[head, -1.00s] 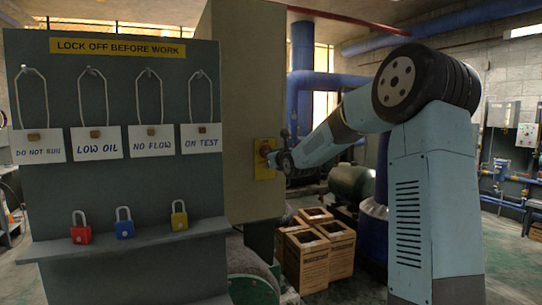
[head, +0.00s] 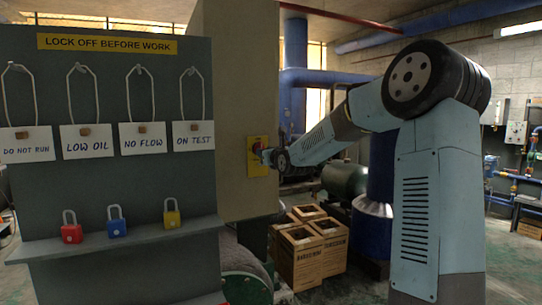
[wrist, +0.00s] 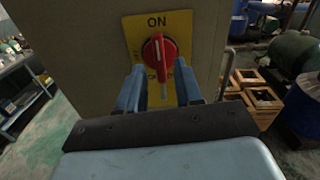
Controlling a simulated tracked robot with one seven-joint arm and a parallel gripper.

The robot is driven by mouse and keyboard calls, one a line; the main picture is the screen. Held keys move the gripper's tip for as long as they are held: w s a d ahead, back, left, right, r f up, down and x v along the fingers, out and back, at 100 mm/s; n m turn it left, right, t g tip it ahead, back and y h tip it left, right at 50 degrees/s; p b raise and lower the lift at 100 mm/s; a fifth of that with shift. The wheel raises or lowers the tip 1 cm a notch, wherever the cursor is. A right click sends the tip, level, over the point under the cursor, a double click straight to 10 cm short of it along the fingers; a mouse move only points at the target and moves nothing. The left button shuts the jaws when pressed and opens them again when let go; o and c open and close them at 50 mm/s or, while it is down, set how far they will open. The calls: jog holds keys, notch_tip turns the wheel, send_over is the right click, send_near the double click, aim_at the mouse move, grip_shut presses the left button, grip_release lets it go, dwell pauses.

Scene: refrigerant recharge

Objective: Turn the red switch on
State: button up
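The red switch (wrist: 158,51) is a rotary knob on a yellow plate (wrist: 182,22), fixed to a beige cabinet face. The word ON is printed above the knob; lettering to its left and below is partly hidden or unclear. The knob's grip looks roughly upright, with a pale line near its top. My gripper (wrist: 159,78) is open, its two blue fingers apart, one to each side just below the knob. Contact cannot be told. In the head view the yellow plate (head: 252,146) is at the cabinet's right edge, with my gripper (head: 267,157) close in front, hiding part of the knob.
A grey lock-off board (head: 100,185) with hanging tags stands left of the cabinet (head: 235,60). Red, blue and yellow padlocks (head: 116,228) stand on its shelf. Wooden crates (head: 299,262) and a green tank (head: 344,180) lie right of the cabinet.

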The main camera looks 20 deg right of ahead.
jog(key=s+d, duration=0.1)
jog(key=s, duration=0.6)
jog(key=shift+s, duration=0.15)
dwell(0.3)
jog(key=shift+d, duration=0.1)
